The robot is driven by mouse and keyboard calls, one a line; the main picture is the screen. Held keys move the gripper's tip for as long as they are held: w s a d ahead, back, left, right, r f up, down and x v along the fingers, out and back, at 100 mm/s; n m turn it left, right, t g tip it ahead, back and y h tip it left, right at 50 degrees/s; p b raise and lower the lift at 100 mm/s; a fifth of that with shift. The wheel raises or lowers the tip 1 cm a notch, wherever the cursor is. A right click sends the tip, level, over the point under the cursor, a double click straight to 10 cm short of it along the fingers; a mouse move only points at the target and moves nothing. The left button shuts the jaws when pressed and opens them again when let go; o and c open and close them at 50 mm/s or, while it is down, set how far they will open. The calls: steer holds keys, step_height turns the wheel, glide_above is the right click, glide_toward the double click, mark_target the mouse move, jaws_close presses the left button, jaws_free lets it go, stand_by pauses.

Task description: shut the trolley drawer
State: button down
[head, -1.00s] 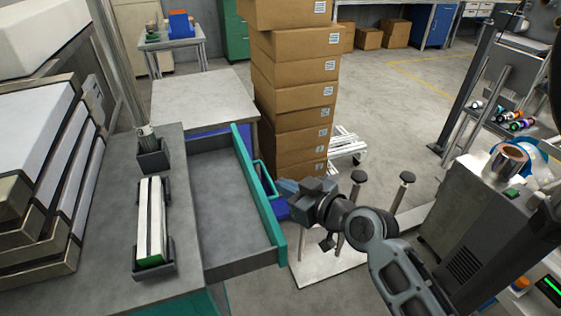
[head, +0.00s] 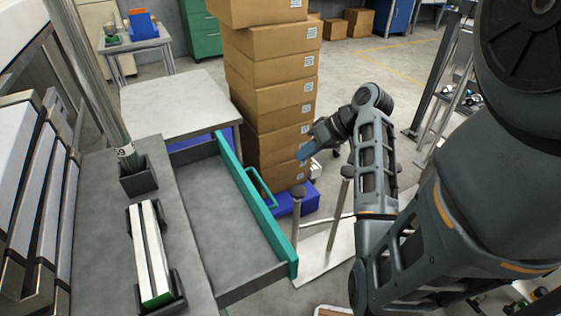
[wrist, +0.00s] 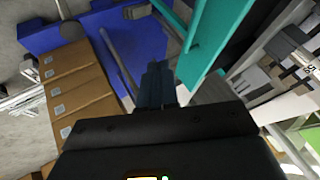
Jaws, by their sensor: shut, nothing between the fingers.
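The trolley drawer (head: 225,215) stands pulled out to the right of the grey trolley top, and its grey inside looks empty. Its teal front (head: 283,243) carries a teal bar handle (head: 262,187) on the outer side. My gripper (head: 305,152) is shut and empty, to the right of and beyond the handle, apart from it in the head view. In the wrist view the closed fingers (wrist: 157,85) show beside the teal front (wrist: 222,32), with the handle (wrist: 192,28) just ahead. Contact with the front is not clear there.
A tall stack of cardboard boxes (head: 272,95) stands close behind my gripper, above a blue base (head: 312,197). Upright posts (head: 297,205) stand right of the drawer. A holder with white items (head: 150,250) and a cup (head: 138,178) sit on the trolley top.

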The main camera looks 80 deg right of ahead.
steer(key=w+a+f+p, duration=0.1)
steer(key=w+a+f, duration=0.1)
steer(key=w+f, duration=0.4)
steer(key=shift+w+a+f, duration=0.2)
steer(key=shift+w+a, duration=0.2)
steer(key=shift+w, duration=1.15)
steer(key=shift+w, duration=0.1)
